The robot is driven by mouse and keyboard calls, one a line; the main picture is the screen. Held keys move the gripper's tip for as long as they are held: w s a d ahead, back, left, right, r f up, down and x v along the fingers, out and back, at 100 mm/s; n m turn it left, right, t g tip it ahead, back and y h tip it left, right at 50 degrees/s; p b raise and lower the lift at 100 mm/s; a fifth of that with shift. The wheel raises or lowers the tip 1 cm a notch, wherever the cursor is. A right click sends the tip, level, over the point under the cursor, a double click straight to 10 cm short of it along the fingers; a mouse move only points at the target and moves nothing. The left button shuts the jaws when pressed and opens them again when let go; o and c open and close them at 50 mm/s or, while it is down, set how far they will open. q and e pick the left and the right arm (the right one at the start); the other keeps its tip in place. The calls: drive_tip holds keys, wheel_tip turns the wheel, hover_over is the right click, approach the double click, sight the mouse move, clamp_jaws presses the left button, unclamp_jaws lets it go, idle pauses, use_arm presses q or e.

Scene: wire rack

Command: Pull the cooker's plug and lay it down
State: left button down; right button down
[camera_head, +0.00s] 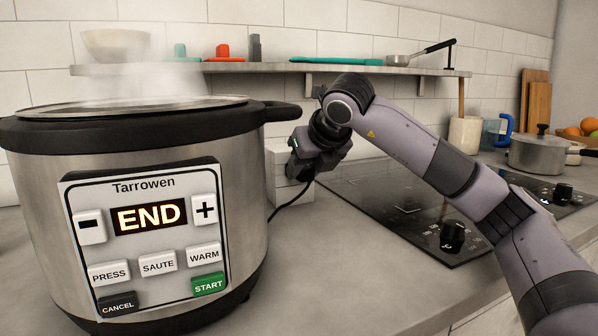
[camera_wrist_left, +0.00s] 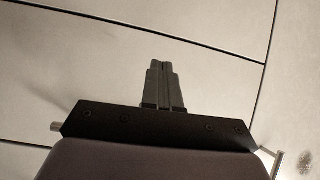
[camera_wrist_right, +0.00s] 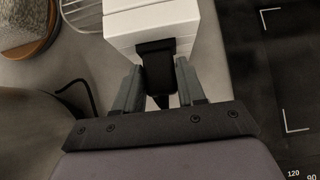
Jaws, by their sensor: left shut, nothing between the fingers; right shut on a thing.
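The cooker (camera_head: 245,210) is a large steel pot with a black rim at the left of the head view; its display reads END and steam rises above it. My right gripper (camera_head: 300,168) is beside it, at a white block (camera_head: 283,190). In the right wrist view, my right gripper (camera_wrist_right: 159,85) is shut on the black plug (camera_wrist_right: 158,62). The plug is up against the face of the white block; I cannot tell how far in it sits. A black cord (camera_head: 291,206) hangs from there. In the left wrist view, my left gripper (camera_wrist_left: 162,82) is shut and empty.
A black glass hob (camera_head: 385,190) with a knob lies right of the block. Bare grey counter (camera_head: 330,270) is free in front. A wall shelf (camera_head: 270,68) runs above. A steel pot (camera_head: 540,155) stands far right.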

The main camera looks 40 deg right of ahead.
use_arm(q)
drive_tip(key=shift+a+f, duration=0.15)
drive_tip(key=shift+f, duration=0.1)
use_arm(e)
drive_tip(key=shift+s+a, duration=0.15)
drive_tip(key=shift+s, duration=0.4)
use_arm(q)
drive_tip(key=shift+b, duration=0.4)
use_arm(e)
drive_tip(key=shift+s+a, duration=0.15)
drive_tip(key=shift+s, duration=0.25)
use_arm(q)
drive_tip(key=shift+f, duration=0.15)
use_arm(e)
drive_tip(key=shift+s, duration=0.15)
drive_tip(key=shift+s+a, duration=0.1)
drive_tip(key=shift+s, duration=0.05)
use_arm(q)
drive_tip(key=shift+b, duration=0.6)
use_arm(e)
drive_tip(key=shift+s+a, duration=0.15)
drive_tip(key=shift+s, duration=0.45)
drive_tip(key=shift+s+a, duration=0.15)
drive_tip(key=shift+s, duration=0.45)
use_arm(q)
drive_tip(key=shift+d, duration=0.2)
